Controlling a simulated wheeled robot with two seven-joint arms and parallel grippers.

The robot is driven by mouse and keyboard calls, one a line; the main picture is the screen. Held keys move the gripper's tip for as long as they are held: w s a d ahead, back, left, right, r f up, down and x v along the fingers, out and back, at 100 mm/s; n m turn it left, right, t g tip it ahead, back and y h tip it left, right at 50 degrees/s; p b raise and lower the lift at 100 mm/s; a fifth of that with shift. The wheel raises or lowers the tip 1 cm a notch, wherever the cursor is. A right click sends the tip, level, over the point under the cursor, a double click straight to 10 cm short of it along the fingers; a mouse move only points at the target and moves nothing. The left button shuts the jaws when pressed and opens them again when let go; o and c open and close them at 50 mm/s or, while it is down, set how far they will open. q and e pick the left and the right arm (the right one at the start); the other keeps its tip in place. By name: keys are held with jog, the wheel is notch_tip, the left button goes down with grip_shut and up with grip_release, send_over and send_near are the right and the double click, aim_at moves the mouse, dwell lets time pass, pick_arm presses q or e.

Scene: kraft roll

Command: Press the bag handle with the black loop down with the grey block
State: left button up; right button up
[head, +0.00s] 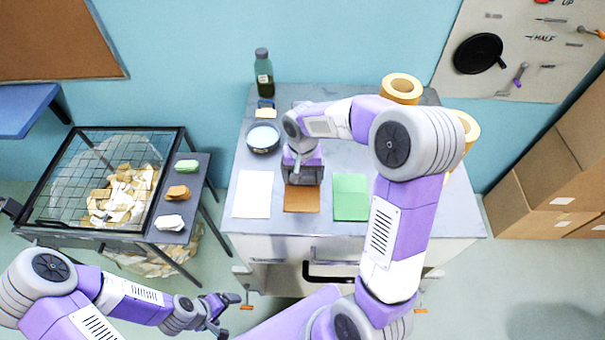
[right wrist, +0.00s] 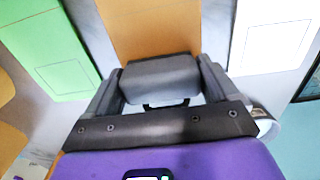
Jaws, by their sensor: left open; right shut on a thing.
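The brown bag (head: 301,200) lies flat on the table between a white bag (head: 252,194) and a green bag (head: 350,196). My right gripper (head: 303,176) points down at the back edge of the brown bag. In the right wrist view, the grey block (right wrist: 160,76) sits between its fingers, which are shut on it. Part of a black loop (right wrist: 166,104) shows just beside the block, at the brown bag's end; the block hides the rest. I cannot tell whether block and handle touch. My left gripper (head: 226,312) is open and empty, low in the head view, away from the table.
Paper rolls (head: 401,88) stand at the back right. A mesh-topped bin (head: 100,185) with scraps is at left, cardboard boxes (head: 545,190) at right.

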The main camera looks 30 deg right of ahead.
jog(key=shift+w+r+p, duration=0.1)
jog(key=shift+r+p, duration=2.35)
jog(key=shift+r, duration=1.05)
